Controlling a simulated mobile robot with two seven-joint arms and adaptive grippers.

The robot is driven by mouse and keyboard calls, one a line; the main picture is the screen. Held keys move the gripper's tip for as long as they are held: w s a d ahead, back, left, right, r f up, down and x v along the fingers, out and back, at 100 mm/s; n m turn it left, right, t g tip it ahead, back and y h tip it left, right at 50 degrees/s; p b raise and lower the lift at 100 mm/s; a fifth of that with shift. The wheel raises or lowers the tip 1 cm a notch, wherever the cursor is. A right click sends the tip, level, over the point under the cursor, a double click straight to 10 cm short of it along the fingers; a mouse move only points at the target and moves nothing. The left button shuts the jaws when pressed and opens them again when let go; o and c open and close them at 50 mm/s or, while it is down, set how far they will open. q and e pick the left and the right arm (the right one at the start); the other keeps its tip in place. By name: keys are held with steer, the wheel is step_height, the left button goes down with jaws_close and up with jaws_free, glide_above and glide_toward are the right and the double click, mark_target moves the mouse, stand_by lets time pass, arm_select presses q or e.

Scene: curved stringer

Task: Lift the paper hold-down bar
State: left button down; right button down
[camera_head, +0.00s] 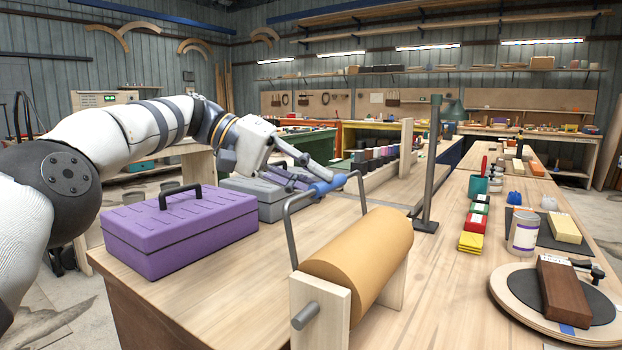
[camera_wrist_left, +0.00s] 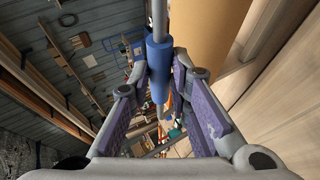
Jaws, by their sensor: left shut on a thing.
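The paper hold-down bar (camera_head: 289,232) is a grey U-shaped rod with a blue grip (camera_head: 328,187) on its crosspiece. It stands up from the wooden roll stand (camera_head: 318,308), and its crosspiece is above and behind the brown paper roll (camera_head: 362,254). My left gripper (camera_head: 312,182) reaches in from the left and is shut on the blue grip. In the left wrist view the blue grip (camera_wrist_left: 158,68) lies between the purple-padded fingers of the left gripper (camera_wrist_left: 161,72), with the paper roll (camera_wrist_left: 205,35) close on the right. My right gripper is not in view.
A purple toolbox (camera_head: 180,232) and a grey toolbox (camera_head: 262,204) stand on the workbench below my left arm. A green lamp post (camera_head: 432,165) stands behind the roll. A round turntable (camera_head: 508,290), a jar (camera_head: 523,232) and coloured blocks occupy the right side.

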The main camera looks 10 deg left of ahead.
arm_select(q)
steer(key=c, duration=1.5)
jaws_free()
steer(key=shift+d, duration=0.1)
